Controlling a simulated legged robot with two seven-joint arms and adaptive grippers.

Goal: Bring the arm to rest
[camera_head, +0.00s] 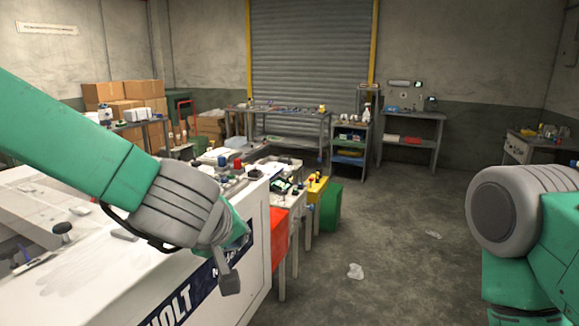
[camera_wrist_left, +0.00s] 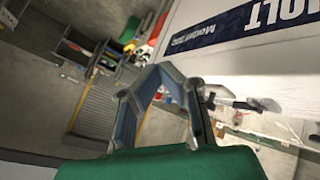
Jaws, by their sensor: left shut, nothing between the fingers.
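My left arm (camera_head: 80,140), green with a grey wrist section, reaches in from the left over the white machine. My left gripper (camera_head: 229,283) hangs at its end in front of the machine's dark-lettered side panel. In the left wrist view the two grey fingers (camera_wrist_left: 163,72) come together at the tips, shut with nothing between them. Part of my right arm (camera_head: 520,220) shows at the right edge; its gripper is out of view.
The white machine (camera_head: 225,290) fills the lower left. Beside it stand a red bin (camera_head: 279,235), a yellow box (camera_head: 317,188) and a green box (camera_head: 331,207). Workbenches line the back wall near a roller shutter (camera_head: 312,60). Crumpled litter (camera_head: 355,271) lies on the otherwise open floor.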

